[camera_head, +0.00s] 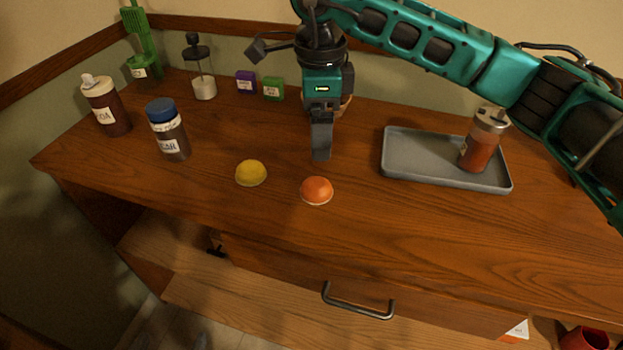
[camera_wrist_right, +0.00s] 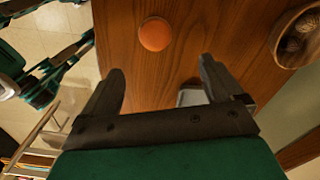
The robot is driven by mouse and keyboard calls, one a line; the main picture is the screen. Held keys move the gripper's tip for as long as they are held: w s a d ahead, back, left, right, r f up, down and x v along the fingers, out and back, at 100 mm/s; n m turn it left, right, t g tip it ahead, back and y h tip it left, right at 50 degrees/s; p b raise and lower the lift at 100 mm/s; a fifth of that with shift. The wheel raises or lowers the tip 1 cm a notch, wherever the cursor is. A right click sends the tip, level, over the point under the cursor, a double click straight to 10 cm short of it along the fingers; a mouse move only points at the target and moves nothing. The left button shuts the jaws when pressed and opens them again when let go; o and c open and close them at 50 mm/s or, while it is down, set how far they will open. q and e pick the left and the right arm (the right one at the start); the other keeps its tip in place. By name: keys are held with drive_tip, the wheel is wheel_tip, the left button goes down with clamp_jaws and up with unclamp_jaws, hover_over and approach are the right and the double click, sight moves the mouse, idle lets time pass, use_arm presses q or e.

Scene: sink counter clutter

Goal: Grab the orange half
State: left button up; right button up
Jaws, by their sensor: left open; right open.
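The orange half (camera_head: 317,190) lies dome up on the wooden counter, near its front edge. It also shows in the right wrist view (camera_wrist_right: 155,34), ahead of the fingers and apart from them. The arm in the head view comes in from the right, so I take its gripper (camera_head: 321,155) as my right one. It hangs pointing down above the counter, behind the orange half in the picture, with its fingers overlapping. In the right wrist view this gripper (camera_wrist_right: 160,75) is open and empty. I make out no left gripper.
A yellow half (camera_head: 251,173) lies left of the orange half. A grey tray (camera_head: 440,180) with a shaker (camera_head: 481,142) stands to the right. A wooden bowl (camera_wrist_right: 297,38) is partly hidden behind my gripper in the head view. Bottles and small boxes stand at the left and back.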

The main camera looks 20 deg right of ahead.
hover_over(316, 181)
drive_tip(key=f, duration=0.6)
drive_tip(key=shift+w+d+f, duration=0.1)
drive_tip(key=shift+d+f, duration=0.15)
drive_tip(key=shift+f, duration=0.1)
drive_tip(key=shift+s+a+f, duration=0.1)
drive_tip(key=shift+a+f, duration=0.05)
drive_tip(key=shift+f, duration=1.2)
drive_tip(key=shift+s+a+f, duration=0.1)
drive_tip(key=shift+f, duration=1.25)
drive_tip(key=c, duration=1.1)
